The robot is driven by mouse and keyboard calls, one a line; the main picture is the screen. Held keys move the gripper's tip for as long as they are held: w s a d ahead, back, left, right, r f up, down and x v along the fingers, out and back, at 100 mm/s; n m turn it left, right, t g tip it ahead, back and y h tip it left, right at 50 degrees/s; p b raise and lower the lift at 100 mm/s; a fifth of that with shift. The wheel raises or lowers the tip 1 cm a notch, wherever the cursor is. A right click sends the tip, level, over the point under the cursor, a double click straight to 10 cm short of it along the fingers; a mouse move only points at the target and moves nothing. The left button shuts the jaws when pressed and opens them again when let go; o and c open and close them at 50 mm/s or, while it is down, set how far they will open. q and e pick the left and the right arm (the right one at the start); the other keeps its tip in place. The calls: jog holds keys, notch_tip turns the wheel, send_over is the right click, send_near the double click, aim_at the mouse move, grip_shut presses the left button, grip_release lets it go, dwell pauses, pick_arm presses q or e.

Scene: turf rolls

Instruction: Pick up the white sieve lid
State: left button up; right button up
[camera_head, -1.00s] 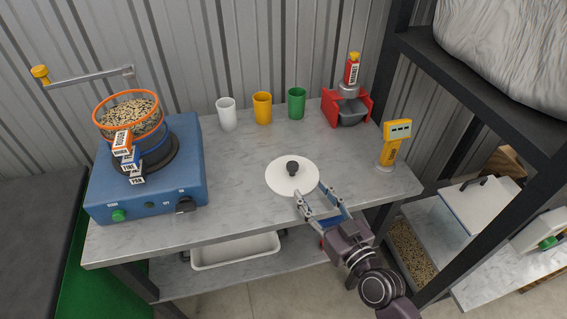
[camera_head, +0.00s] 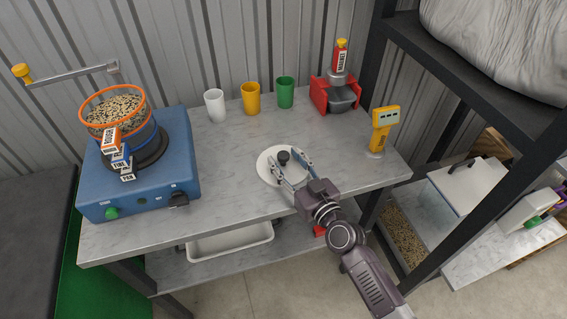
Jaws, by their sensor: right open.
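The white sieve lid (camera_head: 268,168) is a flat white disc with a dark knob (camera_head: 284,157), lying on the grey marbled table. My right gripper (camera_head: 286,163) reaches over the lid from the lower right. Its two fingers are open, one on each side of the knob in the picture. I cannot tell whether they touch the knob. The gripper hides the right part of the lid. My left gripper is not in view.
A blue sieve shaker (camera_head: 143,195) with seed-filled sieves stands at the left of the table (camera_head: 225,185). White (camera_head: 215,106), yellow (camera_head: 251,99) and green (camera_head: 286,92) cups stand at the back. A red dispenser (camera_head: 320,93) and a yellow meter (camera_head: 384,128) stand at the right.

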jog(key=c, duration=1)
grip_shut()
notch_tip(320, 180, up, 10)
jog(key=p, duration=0.3)
notch_tip(320, 180, up, 10)
send_over(286, 168)
jog(key=shift+r+p, duration=0.15)
jog(key=shift+p, duration=0.3)
